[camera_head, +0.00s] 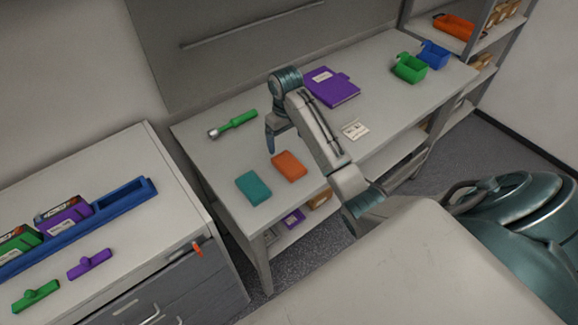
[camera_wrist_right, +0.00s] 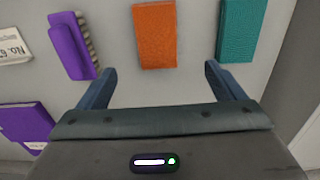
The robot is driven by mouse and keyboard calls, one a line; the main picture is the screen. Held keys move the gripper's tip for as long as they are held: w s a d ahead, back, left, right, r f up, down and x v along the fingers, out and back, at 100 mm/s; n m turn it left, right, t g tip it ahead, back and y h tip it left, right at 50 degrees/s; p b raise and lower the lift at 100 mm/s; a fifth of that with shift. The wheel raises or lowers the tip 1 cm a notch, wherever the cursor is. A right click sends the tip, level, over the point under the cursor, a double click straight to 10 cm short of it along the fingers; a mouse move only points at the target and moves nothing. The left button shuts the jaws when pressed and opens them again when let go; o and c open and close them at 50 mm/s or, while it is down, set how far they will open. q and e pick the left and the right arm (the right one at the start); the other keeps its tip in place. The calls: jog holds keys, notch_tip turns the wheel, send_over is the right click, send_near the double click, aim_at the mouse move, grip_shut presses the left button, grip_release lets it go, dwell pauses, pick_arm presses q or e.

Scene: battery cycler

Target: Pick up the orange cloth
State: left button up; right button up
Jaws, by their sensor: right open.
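The orange cloth (camera_head: 289,166) lies flat on the grey workbench, just right of a teal cloth (camera_head: 254,187). In the right wrist view the orange cloth (camera_wrist_right: 155,35) is centred ahead of the fingers, with the teal cloth (camera_wrist_right: 241,30) to its right. My right gripper (camera_head: 272,137) points down above the bench, behind the orange cloth in the head view. It is open and empty, with its fingertips apart on either side of the cloth's line in the wrist view. My left gripper is not in view.
A green-handled tool (camera_head: 235,123) lies left of my gripper. A purple bristled brush (camera_wrist_right: 72,46) lies left of the orange cloth in the wrist view.

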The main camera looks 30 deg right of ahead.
jog(key=b, duration=0.2)
send_over(289, 164)
jog(key=f, duration=0.4)
jog(key=shift+w+a+f, duration=0.2)
jog(key=shift+w+f, duration=0.1)
jog(key=shift+w, duration=0.1)
jog(key=shift+f, duration=0.35)
jog(key=shift+s+f, duration=0.1)
jog(key=shift+f, duration=0.1)
jog(key=f+p, duration=0.3)
jog(key=f, duration=0.1)
jog(key=shift+s+d, duration=0.25)
jog(key=shift+f, duration=0.4)
jog(key=c, duration=1.1)
jog(key=shift+o, duration=0.2)
